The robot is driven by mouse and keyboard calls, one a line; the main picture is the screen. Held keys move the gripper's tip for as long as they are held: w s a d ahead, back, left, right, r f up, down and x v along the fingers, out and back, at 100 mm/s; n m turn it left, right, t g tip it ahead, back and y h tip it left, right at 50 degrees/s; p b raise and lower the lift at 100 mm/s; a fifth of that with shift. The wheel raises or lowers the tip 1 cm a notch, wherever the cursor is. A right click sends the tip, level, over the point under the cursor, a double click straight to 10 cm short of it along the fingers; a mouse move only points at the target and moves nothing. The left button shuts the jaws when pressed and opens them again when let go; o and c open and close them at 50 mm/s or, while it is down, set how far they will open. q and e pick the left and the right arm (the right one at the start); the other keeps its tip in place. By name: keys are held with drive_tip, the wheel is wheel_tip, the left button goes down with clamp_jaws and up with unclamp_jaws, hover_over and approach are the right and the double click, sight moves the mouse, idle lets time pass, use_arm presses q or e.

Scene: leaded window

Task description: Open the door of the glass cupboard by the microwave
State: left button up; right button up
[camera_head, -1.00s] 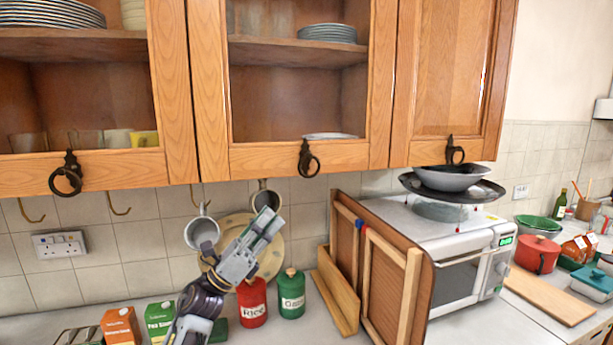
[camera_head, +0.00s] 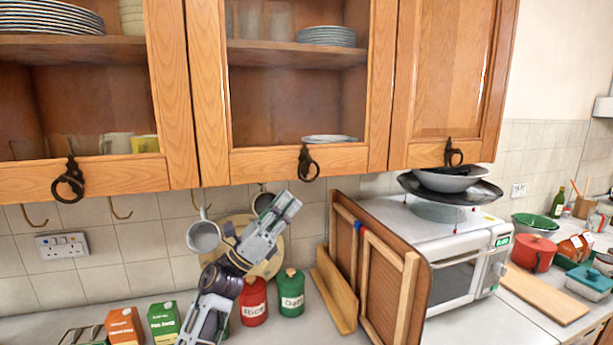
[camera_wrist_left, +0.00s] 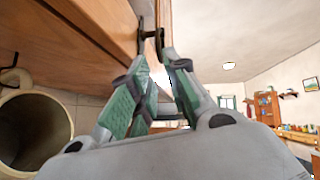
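The glass cupboard (camera_head: 211,80) has a wooden-framed glass door, with a black ring handle (camera_head: 307,162) low on its frame. The door looks shut. My left gripper (camera_head: 287,201) is below and slightly left of that handle, apart from it. In the left wrist view, the gripper's green-padded fingers (camera_wrist_left: 154,62) are apart with nothing between them. A dark handle (camera_wrist_left: 154,36) hangs from the cupboard's underside edge just beyond the fingertips. The microwave (camera_head: 462,272) stands on the counter to the right. My right gripper is not in view.
A glass cupboard on the left (camera_head: 80,175) and a solid-door cupboard on the right (camera_head: 450,75) flank it. Mugs (camera_head: 203,237) hang below on hooks. Red (camera_head: 253,302) and green (camera_head: 291,295) canisters, cartons and upright wooden trays (camera_head: 390,290) stand on the counter.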

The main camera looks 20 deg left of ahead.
sight(307, 180)
use_arm(q)
drive_tip(key=shift+p+x, duration=1.4)
drive_tip(key=shift+x, duration=2.35)
clamp_jaws()
